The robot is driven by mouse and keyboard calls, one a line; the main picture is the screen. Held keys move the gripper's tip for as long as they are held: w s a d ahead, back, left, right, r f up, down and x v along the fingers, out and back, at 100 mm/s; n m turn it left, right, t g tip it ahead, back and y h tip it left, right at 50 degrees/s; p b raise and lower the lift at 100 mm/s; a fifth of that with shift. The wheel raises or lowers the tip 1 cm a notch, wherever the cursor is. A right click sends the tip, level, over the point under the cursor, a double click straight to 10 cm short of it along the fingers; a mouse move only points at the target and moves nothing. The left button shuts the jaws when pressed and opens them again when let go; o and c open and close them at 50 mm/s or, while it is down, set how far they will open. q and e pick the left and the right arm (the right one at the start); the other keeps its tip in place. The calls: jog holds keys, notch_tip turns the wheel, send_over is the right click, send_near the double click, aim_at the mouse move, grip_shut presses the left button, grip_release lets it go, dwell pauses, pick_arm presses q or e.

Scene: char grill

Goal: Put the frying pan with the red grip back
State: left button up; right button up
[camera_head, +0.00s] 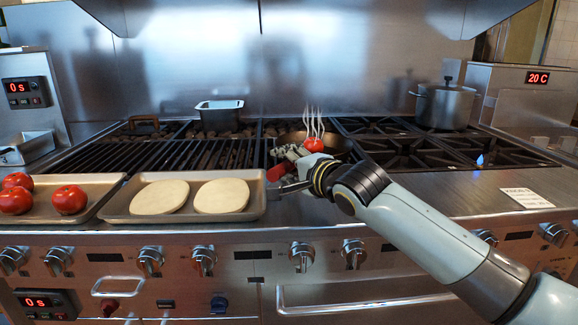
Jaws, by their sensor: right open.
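The frying pan (342,143) sits on the stove at the middle, partly hidden behind my right gripper. A red tomato (314,145) is in it, with white steam-like wisps above. The pan's red grip (277,173) points toward the front, beside the tray of dough. My right gripper (276,171) is open at the red grip, with one finger on the far side and one on the near side. I cannot tell whether the fingers touch it. My left gripper is out of view.
A tray (112,211) with two pale dough rounds lies left of the grip. Another tray (92,186) holds tomatoes at far left. A tomato (38,147) shape is not clear there. A lidded pot (444,106) stands back right. A blue flame (480,160) burns at a right burner.

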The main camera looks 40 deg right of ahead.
jog(key=p+v, duration=0.1)
jog(key=v, duration=1.1)
